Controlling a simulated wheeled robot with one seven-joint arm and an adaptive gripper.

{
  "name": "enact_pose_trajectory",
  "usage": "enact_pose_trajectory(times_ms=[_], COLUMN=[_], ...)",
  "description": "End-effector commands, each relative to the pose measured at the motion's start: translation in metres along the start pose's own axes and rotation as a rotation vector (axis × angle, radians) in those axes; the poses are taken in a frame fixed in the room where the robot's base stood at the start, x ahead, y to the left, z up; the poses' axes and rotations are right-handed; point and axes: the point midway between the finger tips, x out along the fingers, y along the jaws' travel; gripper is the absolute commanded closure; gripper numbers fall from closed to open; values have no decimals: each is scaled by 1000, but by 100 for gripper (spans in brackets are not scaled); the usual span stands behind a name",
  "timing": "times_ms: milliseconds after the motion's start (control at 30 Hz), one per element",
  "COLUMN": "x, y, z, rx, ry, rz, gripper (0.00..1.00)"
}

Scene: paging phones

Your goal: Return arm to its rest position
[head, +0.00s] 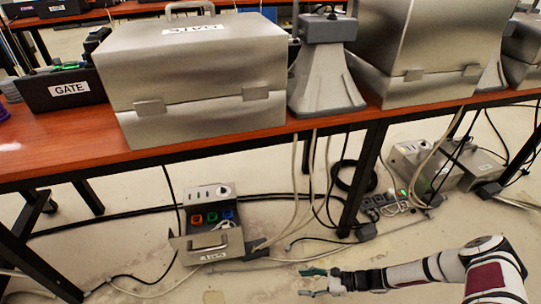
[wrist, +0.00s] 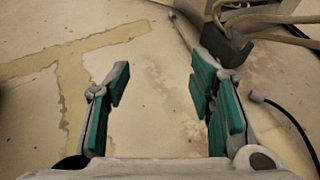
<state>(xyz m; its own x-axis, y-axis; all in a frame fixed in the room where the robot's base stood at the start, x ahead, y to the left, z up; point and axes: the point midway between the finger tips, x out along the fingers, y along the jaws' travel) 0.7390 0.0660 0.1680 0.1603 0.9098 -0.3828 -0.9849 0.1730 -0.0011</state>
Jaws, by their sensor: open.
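My gripper (head: 316,281) is at the lower right of the head view, low over the pale floor, with my arm reaching in from the right edge. In the wrist view my gripper (wrist: 158,88) shows two green-padded fingers spread wide apart. Nothing is between them but bare, stained floor further off. It touches nothing that I can see.
A wooden table (head: 60,150) carries large metal cases (head: 195,75) and a grey horn-shaped device (head: 325,75). Below it, a metal box (head: 208,230) with coloured sockets stands among cables. A black table leg (head: 362,180) rises behind my gripper. A dark block (wrist: 228,42) with cables lies near the right finger.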

Motion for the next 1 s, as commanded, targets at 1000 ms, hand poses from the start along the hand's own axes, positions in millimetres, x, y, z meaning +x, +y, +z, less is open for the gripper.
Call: enact_pose_trajectory(times_ms=[1000], x=[-122], y=[-47], z=[123], rx=[-421], ry=[183], rz=[324], gripper=[51])
